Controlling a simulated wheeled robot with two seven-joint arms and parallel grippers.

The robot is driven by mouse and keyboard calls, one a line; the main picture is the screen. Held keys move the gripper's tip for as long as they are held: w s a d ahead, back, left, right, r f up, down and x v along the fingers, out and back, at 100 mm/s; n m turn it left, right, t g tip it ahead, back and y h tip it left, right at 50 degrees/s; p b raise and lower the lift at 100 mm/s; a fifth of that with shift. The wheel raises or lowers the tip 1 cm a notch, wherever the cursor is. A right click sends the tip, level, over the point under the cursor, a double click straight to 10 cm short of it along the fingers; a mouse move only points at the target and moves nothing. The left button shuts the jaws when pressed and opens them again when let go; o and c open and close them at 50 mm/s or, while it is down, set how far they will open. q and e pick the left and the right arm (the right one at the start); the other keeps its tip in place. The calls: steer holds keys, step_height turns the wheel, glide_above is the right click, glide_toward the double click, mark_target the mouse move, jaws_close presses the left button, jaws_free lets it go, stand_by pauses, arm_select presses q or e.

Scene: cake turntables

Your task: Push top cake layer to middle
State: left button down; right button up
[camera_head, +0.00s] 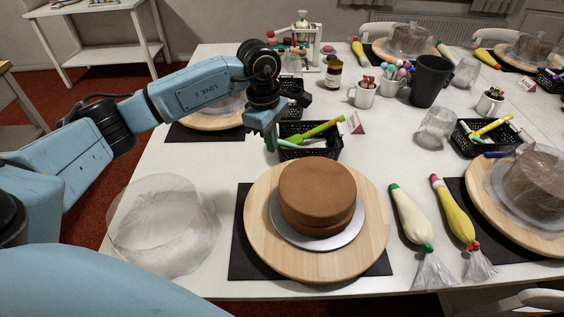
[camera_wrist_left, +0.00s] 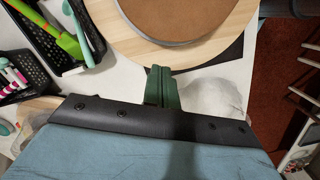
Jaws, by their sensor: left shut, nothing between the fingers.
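The cake has two brown layers. The top layer (camera_head: 317,188) rests on the lower layer (camera_head: 322,231), whose edge shows only at the front, so their exact offset is hard to tell. Both stand on a silver board (camera_head: 352,232) on a round wooden turntable (camera_head: 265,245). My left gripper (camera_head: 271,143) is shut and empty, pointing down behind and left of the cake, apart from it. In the left wrist view its green fingers (camera_wrist_left: 161,84) are together near the turntable's rim (camera_wrist_left: 135,38), and the brown cake top (camera_wrist_left: 180,15) is partly cut off. My right gripper is not in view.
A black basket (camera_head: 312,150) with coloured tools stands just behind the turntable, close to my left gripper. A clear crumpled cover (camera_head: 163,225) lies to the left. Piping bags (camera_head: 411,217) lie to the right, beside another turntable with a covered cake (camera_head: 535,180).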

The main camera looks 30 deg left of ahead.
mark_target(284, 170)
arm_select(q)
steer(key=shift+y, duration=0.6)
steer(key=a+f, duration=0.1)
steer(key=f, duration=0.5)
steer(key=a+f, duration=0.1)
steer(key=f, duration=0.2)
steer(key=shift+a, duration=0.35)
steer(key=d, duration=0.3)
steer(key=shift+w+d, duration=0.1)
steer(key=shift+d+f, duration=0.1)
steer(key=shift+d, duration=0.3)
steer(key=shift+d, duration=1.05)
steer(key=shift+a, duration=0.15)
